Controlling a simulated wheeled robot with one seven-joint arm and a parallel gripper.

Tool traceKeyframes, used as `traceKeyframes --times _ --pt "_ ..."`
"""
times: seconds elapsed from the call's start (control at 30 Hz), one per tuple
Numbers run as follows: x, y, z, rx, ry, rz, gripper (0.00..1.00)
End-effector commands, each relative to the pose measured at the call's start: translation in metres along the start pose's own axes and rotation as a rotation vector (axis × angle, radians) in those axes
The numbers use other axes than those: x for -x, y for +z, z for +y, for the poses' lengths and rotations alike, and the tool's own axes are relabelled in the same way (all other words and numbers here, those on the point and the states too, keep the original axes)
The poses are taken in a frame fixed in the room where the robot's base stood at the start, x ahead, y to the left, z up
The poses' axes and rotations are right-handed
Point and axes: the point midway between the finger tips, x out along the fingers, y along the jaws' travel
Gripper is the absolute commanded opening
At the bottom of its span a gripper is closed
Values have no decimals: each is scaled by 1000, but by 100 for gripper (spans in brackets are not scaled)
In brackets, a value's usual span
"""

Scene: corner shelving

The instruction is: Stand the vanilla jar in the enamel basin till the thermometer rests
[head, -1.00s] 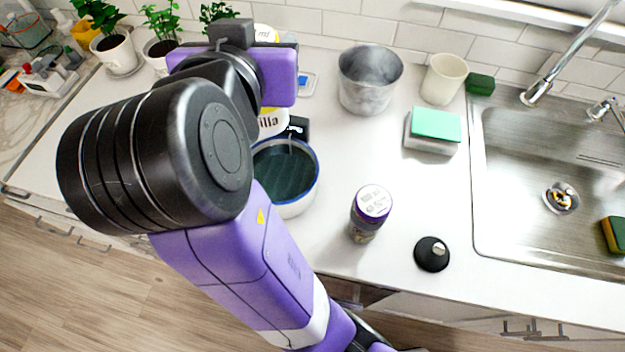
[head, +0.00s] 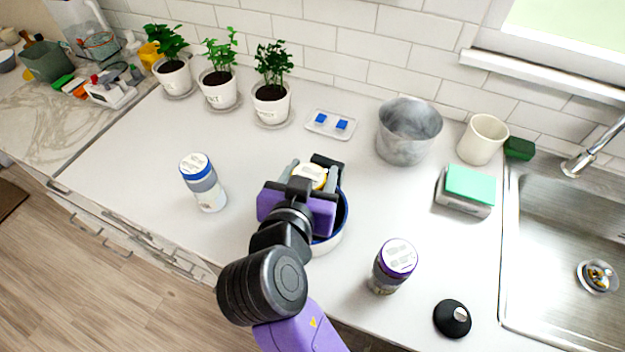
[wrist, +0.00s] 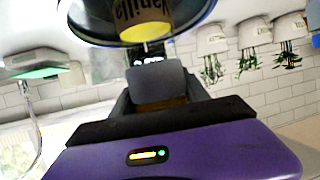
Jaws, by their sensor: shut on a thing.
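The vanilla jar, with a yellow-and-white lid (head: 312,172), is between my gripper's fingers (head: 308,180), which are shut on it. It is in or over the white, blue-rimmed enamel basin (head: 333,240); my gripper hides much of the basin, and I cannot tell whether the jar touches its floor.
A blue-lidded jar (head: 203,182) stands left, a purple-lidded jar (head: 393,265) right of the basin. A black round object (head: 452,318) is near the front edge. A metal pot (head: 408,130), cream cup (head: 482,138) and small tray (head: 331,124) stand behind.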

Motion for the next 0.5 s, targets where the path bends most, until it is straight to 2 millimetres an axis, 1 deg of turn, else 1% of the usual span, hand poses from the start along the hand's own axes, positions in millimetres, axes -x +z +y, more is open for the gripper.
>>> traceKeyframes --times 0.03,0.1,0.2,0.5 --pt "-3 8 0 5 1 -2 0" --pt "-7 17 0 5 2 -2 0" --pt "-10 25 0 2 0 0 0" --pt "-12 27 0 0 0 0 0"
